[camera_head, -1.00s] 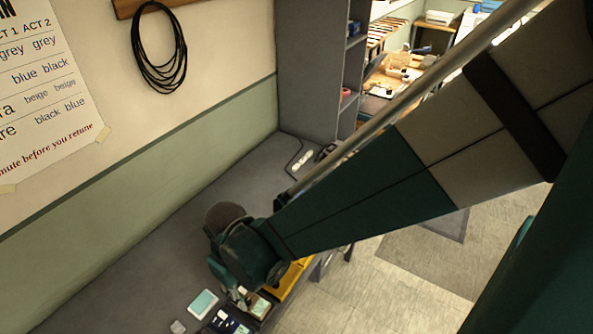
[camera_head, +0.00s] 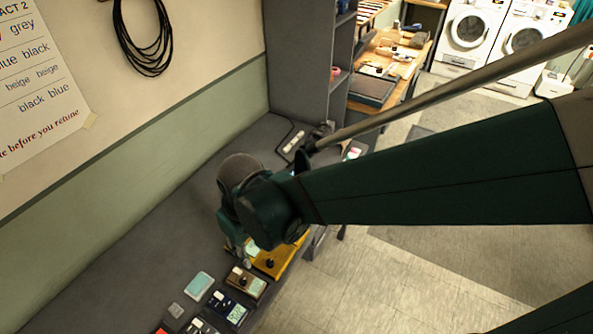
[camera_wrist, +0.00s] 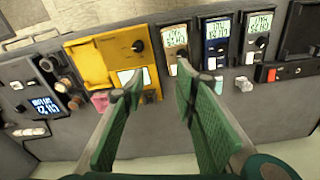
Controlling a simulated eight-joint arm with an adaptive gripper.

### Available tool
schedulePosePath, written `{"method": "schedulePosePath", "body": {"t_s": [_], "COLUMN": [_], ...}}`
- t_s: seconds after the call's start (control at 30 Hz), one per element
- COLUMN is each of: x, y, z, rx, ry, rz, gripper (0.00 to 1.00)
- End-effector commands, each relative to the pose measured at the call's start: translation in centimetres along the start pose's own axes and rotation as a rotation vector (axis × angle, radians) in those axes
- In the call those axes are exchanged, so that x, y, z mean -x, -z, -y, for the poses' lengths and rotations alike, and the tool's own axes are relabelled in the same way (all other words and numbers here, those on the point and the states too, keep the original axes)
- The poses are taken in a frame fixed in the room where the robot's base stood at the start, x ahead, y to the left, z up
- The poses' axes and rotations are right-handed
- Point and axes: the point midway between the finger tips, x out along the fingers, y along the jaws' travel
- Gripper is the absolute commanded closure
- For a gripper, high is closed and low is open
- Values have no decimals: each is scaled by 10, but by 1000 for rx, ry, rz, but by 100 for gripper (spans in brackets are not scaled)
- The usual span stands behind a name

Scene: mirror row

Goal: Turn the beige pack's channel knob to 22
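The beige pack (camera_head: 246,283) lies on the grey bench with its face up. In the wrist view the beige pack (camera_wrist: 174,40) has a lit display whose digits I cannot read, with its dark knob partly hidden near the right fingertip. My gripper (camera_wrist: 158,84) is open, with two green fingers spread and nothing between them. Its fingertips appear in front of the gap between the yellow case and the beige pack, apart from the knob as far as I can tell. In the head view my wrist hides most of the fingers.
The yellow case (camera_wrist: 105,55) with a dark knob stands left of the beige pack. The navy pack (camera_wrist: 215,42) and a black pack (camera_wrist: 257,38) stand close on its right. A dark unit with a lit screen (camera_wrist: 46,106) is at far left. A pale turquoise item (camera_head: 198,286) lies behind the packs.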

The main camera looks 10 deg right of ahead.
Motion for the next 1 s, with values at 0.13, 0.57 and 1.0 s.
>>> {"method": "schedulePosePath", "body": {"t_s": [0.13, 0.57, 1.0], "x": [8, 30, 52], "y": [-2, -8, -18], "z": [-10, -37, -64], "rx": [-25, -95, -167], "ry": [-4, -19, -37], "rz": [-21, -83, -146], "gripper": [71, 71, 71]}}
